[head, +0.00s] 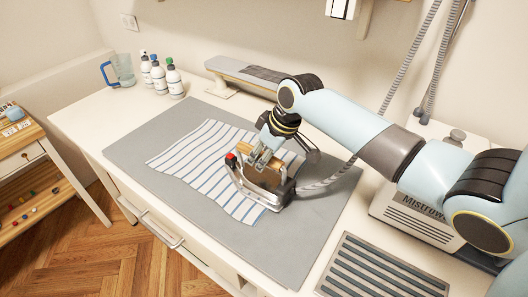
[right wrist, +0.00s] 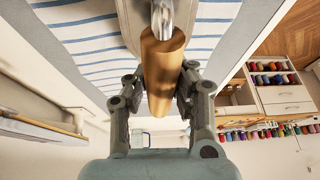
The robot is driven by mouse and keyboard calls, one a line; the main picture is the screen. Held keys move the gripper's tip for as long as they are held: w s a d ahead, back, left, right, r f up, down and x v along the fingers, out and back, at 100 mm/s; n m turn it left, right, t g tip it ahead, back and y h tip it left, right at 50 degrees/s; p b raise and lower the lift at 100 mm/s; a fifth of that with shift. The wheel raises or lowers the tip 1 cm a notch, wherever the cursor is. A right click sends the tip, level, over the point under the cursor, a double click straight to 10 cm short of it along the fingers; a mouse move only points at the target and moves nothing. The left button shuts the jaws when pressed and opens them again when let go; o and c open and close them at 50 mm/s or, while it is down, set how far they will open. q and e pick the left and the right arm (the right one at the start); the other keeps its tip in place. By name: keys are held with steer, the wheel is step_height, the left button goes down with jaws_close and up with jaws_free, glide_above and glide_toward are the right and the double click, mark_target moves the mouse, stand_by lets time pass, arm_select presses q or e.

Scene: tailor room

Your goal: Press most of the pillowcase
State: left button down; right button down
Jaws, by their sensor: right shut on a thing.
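The striped white and blue pillowcase (head: 200,157) lies flat on the grey pressing mat (head: 135,152). The iron (head: 262,195) sits on the right part of the pillowcase, near its right edge, and covers some of it. My right gripper (head: 262,160) is shut on the iron's wooden handle. In the right wrist view the handle (right wrist: 160,75) lies between the fingers of the gripper (right wrist: 158,88), with striped cloth (right wrist: 90,40) beyond. My left gripper is not in view.
A sleeve board (head: 245,75) and several bottles (head: 160,78) with a blue-handled jug (head: 122,70) stand at the back. The steam station (head: 415,220) and a slatted rest (head: 375,270) are at the right. The mat's left part is clear.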

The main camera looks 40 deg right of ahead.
steer(key=shift+s+a+r+p, duration=0.1)
steer(key=shift+s+a+p, duration=0.1)
steer(key=shift+a, duration=0.65)
steer(key=shift+s+a+r+p, duration=0.1)
steer(key=shift+s+a, duration=0.05)
steer(key=shift+a, duration=0.7)
steer(key=shift+a, duration=0.15)
steer(key=shift+s+a+f, duration=0.1)
steer(key=shift+s+a, duration=0.2)
steer(key=shift+a, duration=0.6)
steer(key=shift+s+a+r, duration=0.1)
steer(key=shift+s+a, duration=0.15)
steer(key=shift+a, duration=0.65)
steer(key=shift+s+a+f, duration=0.1)
steer(key=shift+s+a, duration=0.2)
steer(key=shift+a, duration=0.6)
steer(key=shift+d, duration=0.15)
steer(key=shift+w+d, duration=0.35)
steer(key=shift+d, duration=0.85)
steer(key=shift+w+d, duration=0.4)
steer(key=shift+d, duration=0.85)
steer(key=shift+w+d, duration=0.35)
steer(key=shift+d, duration=0.85)
steer(key=shift+d, duration=0.2)
steer(key=w+d+b, duration=0.1)
steer(key=w+d, duration=0.1)
steer(key=d, duration=0.5)
steer(key=shift+w, duration=0.15)
steer(key=shift+d, duration=0.1)
